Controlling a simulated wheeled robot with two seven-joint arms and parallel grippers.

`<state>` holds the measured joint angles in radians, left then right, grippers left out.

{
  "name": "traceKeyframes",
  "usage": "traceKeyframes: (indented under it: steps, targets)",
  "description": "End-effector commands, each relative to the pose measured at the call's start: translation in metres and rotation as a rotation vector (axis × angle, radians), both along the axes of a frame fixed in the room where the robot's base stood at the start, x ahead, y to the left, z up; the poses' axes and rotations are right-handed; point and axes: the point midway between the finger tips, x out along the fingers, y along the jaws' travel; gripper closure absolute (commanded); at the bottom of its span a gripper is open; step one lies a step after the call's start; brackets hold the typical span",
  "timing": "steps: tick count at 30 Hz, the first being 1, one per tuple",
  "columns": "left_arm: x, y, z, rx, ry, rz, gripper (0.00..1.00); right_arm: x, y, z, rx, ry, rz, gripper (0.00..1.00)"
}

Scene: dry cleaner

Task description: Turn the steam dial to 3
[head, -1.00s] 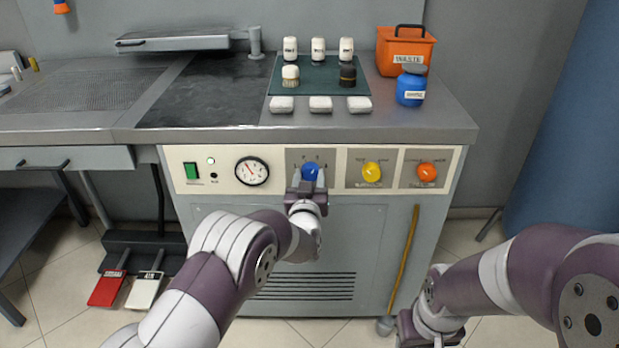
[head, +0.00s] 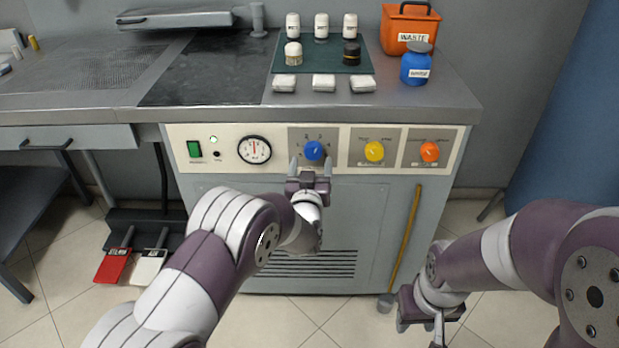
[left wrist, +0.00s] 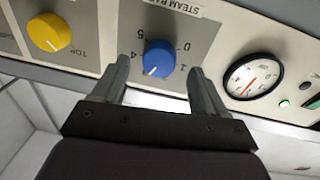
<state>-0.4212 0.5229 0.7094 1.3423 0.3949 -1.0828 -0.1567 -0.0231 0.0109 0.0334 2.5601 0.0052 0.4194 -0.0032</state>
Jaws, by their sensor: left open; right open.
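The blue steam dial (head: 313,151) sits on a grey plate on the cream control panel. In the left wrist view the dial (left wrist: 157,58) has a white pointer mark aimed to the lower left, towards the gripper side. Digits 0, 1, 4 and 5 show around it; I cannot read a digit at the pointer's tip. My left gripper (head: 310,167) is open just in front of and below the dial. Its two fingers (left wrist: 155,85) stand apart on either side, not visibly touching it. My right gripper (head: 420,320) hangs open and empty at lower right, partly cut off.
Yellow (head: 374,151) and orange (head: 430,152) dials sit to the right. A pressure gauge (head: 254,150), lit green lamp (head: 213,139) and green switch (head: 194,149) sit to the left. The counter (head: 225,114) overhangs the panel. A wooden stick (head: 405,240) leans below.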

Motion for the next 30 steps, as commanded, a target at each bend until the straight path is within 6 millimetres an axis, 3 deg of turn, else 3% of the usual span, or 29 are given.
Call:
traceKeyframes:
  steps: [6, 12, 27, 30]
  targets:
    - [-0.060, 0.004, 0.000, 0.000, 0.002, -0.002, 0.27, 0.000, 0.000, 0.014, 0.000, 0.000, 0.000, 0.57]
    - [-0.090, 0.006, -0.003, 0.000, 0.001, -0.002, 0.27, 0.000, 0.000, 0.017, 0.000, 0.000, 0.000, 0.57]
    - [-0.094, 0.007, -0.004, -0.001, 0.001, 0.000, 0.27, 0.000, 0.000, 0.017, 0.000, 0.000, 0.000, 0.57]
    - [-0.094, 0.004, -0.019, 0.001, 0.075, -0.016, 0.27, 0.000, 0.000, 0.017, 0.000, 0.000, 0.000, 0.57]
